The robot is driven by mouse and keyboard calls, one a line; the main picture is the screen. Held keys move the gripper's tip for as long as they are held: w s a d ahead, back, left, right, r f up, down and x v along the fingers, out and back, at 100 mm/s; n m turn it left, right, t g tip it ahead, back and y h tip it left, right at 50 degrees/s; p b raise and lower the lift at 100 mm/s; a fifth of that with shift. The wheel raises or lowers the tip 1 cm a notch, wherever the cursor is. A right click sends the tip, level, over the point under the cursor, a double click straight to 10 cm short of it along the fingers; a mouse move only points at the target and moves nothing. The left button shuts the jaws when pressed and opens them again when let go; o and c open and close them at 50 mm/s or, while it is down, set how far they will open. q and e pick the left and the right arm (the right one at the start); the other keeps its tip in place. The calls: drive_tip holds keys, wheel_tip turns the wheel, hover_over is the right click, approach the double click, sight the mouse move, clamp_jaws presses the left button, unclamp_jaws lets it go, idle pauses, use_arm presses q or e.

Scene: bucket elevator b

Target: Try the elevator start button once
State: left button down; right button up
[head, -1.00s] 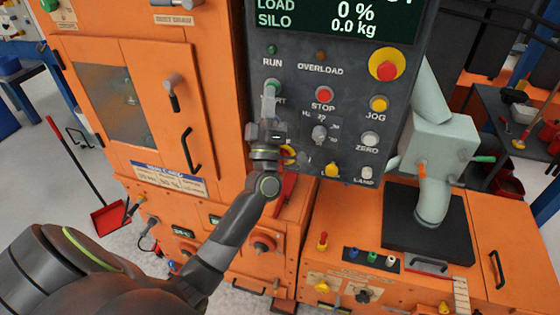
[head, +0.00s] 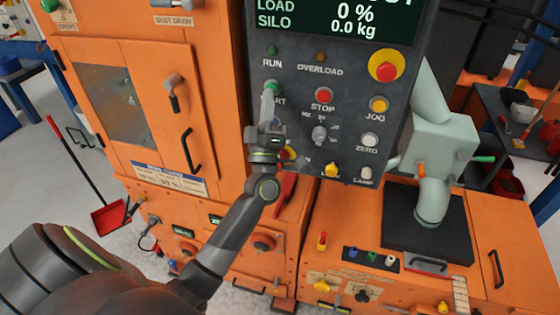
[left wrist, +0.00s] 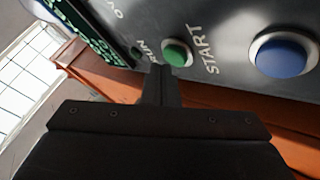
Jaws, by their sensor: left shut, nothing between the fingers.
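The green START button (head: 272,86) is on the dark control panel (head: 296,125), below the RUN lamp (head: 272,50). It shows again in the left wrist view (left wrist: 177,53), beside its START label. My left gripper (head: 267,98) is shut and empty. Its fingertips point at the panel just below the button in the head view and hide part of the label. In the left wrist view the fingers (left wrist: 160,75) end just left of and below the button, with no clear contact. My right gripper is in neither view.
A red STOP button (head: 324,95), a yellow JOG button (head: 378,104), a selector knob (head: 319,133) and a red emergency stop (head: 384,65) share the panel. A blue button (left wrist: 283,55) shows in the left wrist view. The display (head: 335,15) reads load 0 %, silo 0.0 kg.

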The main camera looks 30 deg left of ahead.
use_arm(q)
drive_tip(key=shift+s+d+p, duration=0.1)
drive_tip(key=shift+s+d, duration=0.15)
drive_tip(key=shift+s, duration=0.7)
drive_tip(key=shift+s+d+p, duration=0.15)
drive_tip(key=shift+s+d, duration=0.05)
drive_tip(key=shift+s, duration=0.75)
drive_tip(key=shift+s+d+p, duration=0.1)
drive_tip(key=shift+s+d, duration=0.15)
drive_tip(key=shift+s, duration=0.7)
